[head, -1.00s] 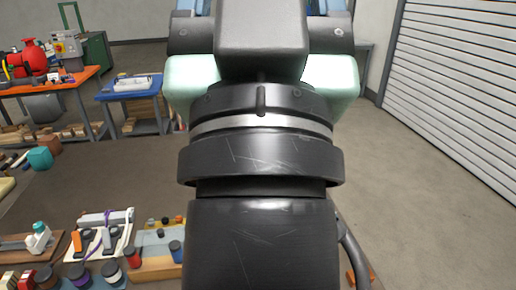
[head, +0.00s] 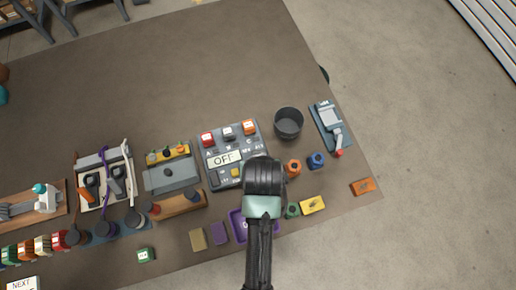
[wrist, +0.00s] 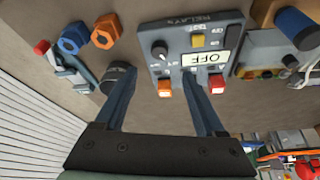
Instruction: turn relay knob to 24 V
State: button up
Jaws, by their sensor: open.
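The grey relay panel (head: 218,178) stands on the table, its display (head: 225,159) reading OFF. It shows upside down in the wrist view (wrist: 178,32). The black relay knob (wrist: 160,50) is on the panel in the wrist view; my arm hides it in the head view. The knob's pointer and scale are too small to read surely. My gripper (wrist: 153,78) is open and empty. In the wrist view the knob appears just beyond the gap between the fingertips, with no contact visible. The right fingertip overlaps the panel's block row in the picture.
A dark cup (head: 288,123) stands beside the panel, behind the left finger in the wrist view. Orange (head: 292,168) and blue (head: 316,160) nuts and a lever switch (head: 328,128) lie to the right. The table behind the panel is clear.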

jog(key=x, duration=1)
jog(key=shift+w+f, duration=0.15)
jog(key=shift+f, duration=0.15)
jog(key=shift+c, duration=0.4)
grip_shut()
